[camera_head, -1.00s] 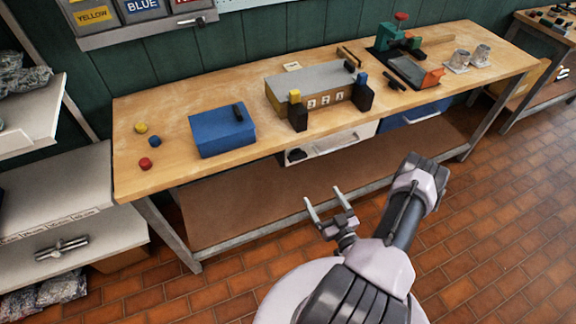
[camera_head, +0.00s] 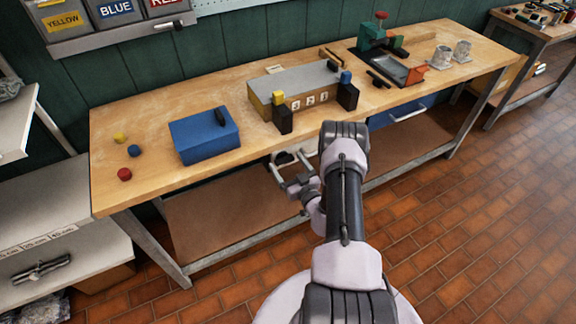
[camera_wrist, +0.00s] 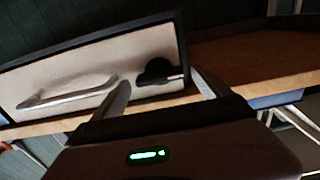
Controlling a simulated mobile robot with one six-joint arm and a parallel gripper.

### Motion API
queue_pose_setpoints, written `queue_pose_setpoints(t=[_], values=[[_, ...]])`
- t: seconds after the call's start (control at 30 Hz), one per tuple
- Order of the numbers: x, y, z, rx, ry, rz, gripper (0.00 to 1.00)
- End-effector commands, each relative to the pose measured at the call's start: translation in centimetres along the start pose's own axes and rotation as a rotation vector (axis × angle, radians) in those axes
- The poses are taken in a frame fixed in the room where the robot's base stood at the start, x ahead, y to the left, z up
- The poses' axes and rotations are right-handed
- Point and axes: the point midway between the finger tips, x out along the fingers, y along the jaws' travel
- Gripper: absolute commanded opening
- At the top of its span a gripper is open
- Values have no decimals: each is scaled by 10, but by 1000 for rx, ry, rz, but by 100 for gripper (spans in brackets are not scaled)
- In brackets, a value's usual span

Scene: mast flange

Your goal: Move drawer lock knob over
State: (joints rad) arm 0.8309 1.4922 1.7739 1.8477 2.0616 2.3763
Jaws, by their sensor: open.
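The drawer lock knob (camera_wrist: 156,72) is black, with a short bar pointing right in the wrist view. It sits on the pale front of a drawer (camera_wrist: 60,80), beside a long light handle (camera_wrist: 68,95). In the head view the knob (camera_head: 283,157) shows as a dark spot under the bench top, and my arm hides much of the drawer front. My gripper (camera_head: 286,166) is open in front of the knob. In the wrist view its fingers (camera_wrist: 158,80) stand on either side of the knob, with nothing gripped; whether they touch it cannot be told.
The wooden bench top (camera_head: 120,180) overhangs the drawer. On it stand a blue box (camera_head: 205,143), a grey-topped box with dark blocks (camera_head: 292,85) and several coloured knobs. A blue drawer (camera_head: 400,118) lies to the right. The brick floor in front is open.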

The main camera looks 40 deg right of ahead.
Motion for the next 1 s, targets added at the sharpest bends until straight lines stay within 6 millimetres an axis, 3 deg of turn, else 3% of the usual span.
queue_pose_setpoints(t=[0.03,0.33,0.67,1.0], values=[[0,0,0,0,0,0,85],[0,0,0,0,-1,0,26],[-1,0,1,-54,-1,-1,25],[0,-1,2,-313,-1,-1,25]])
